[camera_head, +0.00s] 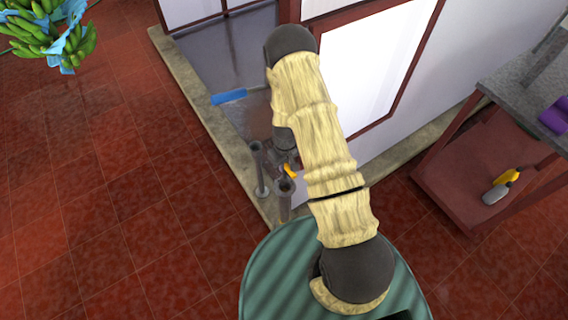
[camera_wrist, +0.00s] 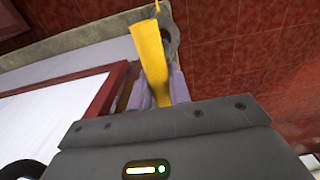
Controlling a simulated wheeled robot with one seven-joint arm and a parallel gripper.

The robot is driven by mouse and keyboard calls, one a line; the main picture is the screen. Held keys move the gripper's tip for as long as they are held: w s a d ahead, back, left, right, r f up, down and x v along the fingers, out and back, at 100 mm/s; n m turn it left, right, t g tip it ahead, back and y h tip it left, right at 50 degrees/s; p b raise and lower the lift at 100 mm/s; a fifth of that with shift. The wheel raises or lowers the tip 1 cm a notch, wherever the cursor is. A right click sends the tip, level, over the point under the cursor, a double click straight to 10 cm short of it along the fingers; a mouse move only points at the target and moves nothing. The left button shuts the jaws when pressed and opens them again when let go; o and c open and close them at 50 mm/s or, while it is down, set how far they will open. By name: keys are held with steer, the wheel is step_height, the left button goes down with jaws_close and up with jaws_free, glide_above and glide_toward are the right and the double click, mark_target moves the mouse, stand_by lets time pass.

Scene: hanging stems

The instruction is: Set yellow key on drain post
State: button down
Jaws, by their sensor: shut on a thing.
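The yellow key (camera_head: 290,171) is held in my gripper (camera_head: 284,159), which is mostly hidden behind my arm in the head view. In the wrist view the key (camera_wrist: 149,55) is a long flat yellow piece between my gripper's two pale fingers (camera_wrist: 156,92), reaching away from them. Two grey posts stand on the floor below: a left one (camera_head: 257,168) and a nearer one (camera_head: 285,189) with a round, open-looking top. The key is just above and beside the nearer post's top. A grey rounded top (camera_wrist: 172,36) shows behind the key; I cannot tell whether they touch.
A blue-handled tool (camera_head: 229,97) lies near the stone curb (camera_head: 205,105). A white wall panel with a red frame (camera_head: 378,65) stands close behind my arm. A shelf unit (camera_head: 455,185) is at right. Green bananas (camera_head: 45,35) hang at upper left. The red tiled floor at left is clear.

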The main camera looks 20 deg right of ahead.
mark_target(285, 177)
steer(key=shift+f+b, duration=1.1)
steer(key=shift+f, duration=0.7)
steer(key=shift+f+b, duration=2.4)
steer(key=shift+f, duration=0.4)
stand_by(1.9)
steer(key=c, duration=0.8)
jaws_free()
steer(key=shift+c, duration=0.2)
